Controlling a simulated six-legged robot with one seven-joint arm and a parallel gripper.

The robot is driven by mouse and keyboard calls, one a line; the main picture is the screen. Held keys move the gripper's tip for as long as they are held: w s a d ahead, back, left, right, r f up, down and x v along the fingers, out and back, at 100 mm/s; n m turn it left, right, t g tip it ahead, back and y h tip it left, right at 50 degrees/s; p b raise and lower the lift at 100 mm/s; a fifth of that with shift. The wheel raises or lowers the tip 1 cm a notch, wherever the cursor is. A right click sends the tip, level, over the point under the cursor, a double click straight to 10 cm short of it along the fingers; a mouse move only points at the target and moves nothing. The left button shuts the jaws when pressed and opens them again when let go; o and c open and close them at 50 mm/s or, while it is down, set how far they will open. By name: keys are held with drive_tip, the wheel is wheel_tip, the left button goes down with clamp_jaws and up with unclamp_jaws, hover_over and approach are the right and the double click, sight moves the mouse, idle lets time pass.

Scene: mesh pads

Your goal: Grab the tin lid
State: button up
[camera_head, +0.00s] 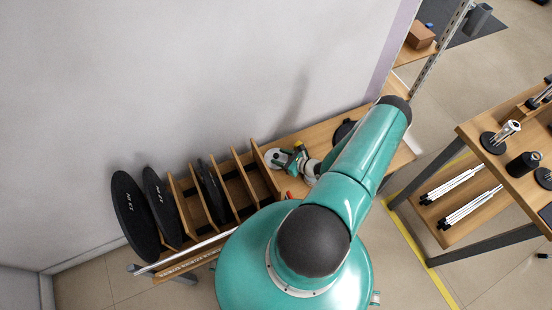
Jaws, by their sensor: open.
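I cannot make out a tin lid for certain. A dark round thing (344,131) lies on the wooden bench behind my teal arm, partly hidden by it; I cannot tell what it is. A pale disc (272,158) lies beside a small teal and white piece (291,162) on the same bench, just left of my arm. My arm bends over the bench and hides part of its top. I cannot pick out my gripper's fingers.
Black round pads (134,214) stand upright in a rack of wooden dividers (241,177) at the left. The wooden bench (396,160) stands against a grey wall. At the right is another wooden table (505,160) with tools, with a floor gap between.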

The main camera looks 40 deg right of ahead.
drive_tip(key=x, duration=0.2)
drive_tip(key=shift+w+a+f, duration=0.1)
drive_tip(key=shift+w+a, duration=0.05)
drive_tip(key=shift+w, duration=0.1)
drive_tip(key=shift+c, duration=0.5)
clamp_jaws()
